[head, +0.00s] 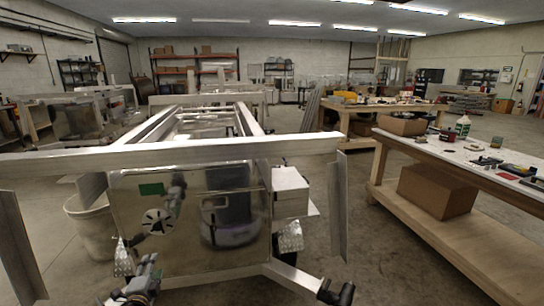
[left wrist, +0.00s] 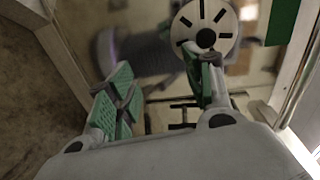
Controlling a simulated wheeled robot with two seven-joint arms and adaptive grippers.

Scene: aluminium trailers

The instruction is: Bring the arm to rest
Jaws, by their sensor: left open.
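My left gripper (head: 148,272) is low in the head view, in front of the shiny metal front panel (head: 225,250) of an aluminium trailer. In the left wrist view the same gripper (left wrist: 163,92) is open, its green-padded fingers apart with nothing between them. A white round vent disc with dark slots (left wrist: 217,20) is on the panel beyond the right finger. In the head view this disc (head: 158,221) is just above the gripper. I cannot tell the exact gap to the panel. My right gripper is not in view.
The trailer's long top crossbar (head: 200,153) spans the left and middle. A grey bin (head: 95,225) stands left of the panel. A workbench (head: 480,165) with a cardboard box (head: 437,190) on its shelf is at right. Bare floor (head: 400,270) lies between trailer and bench.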

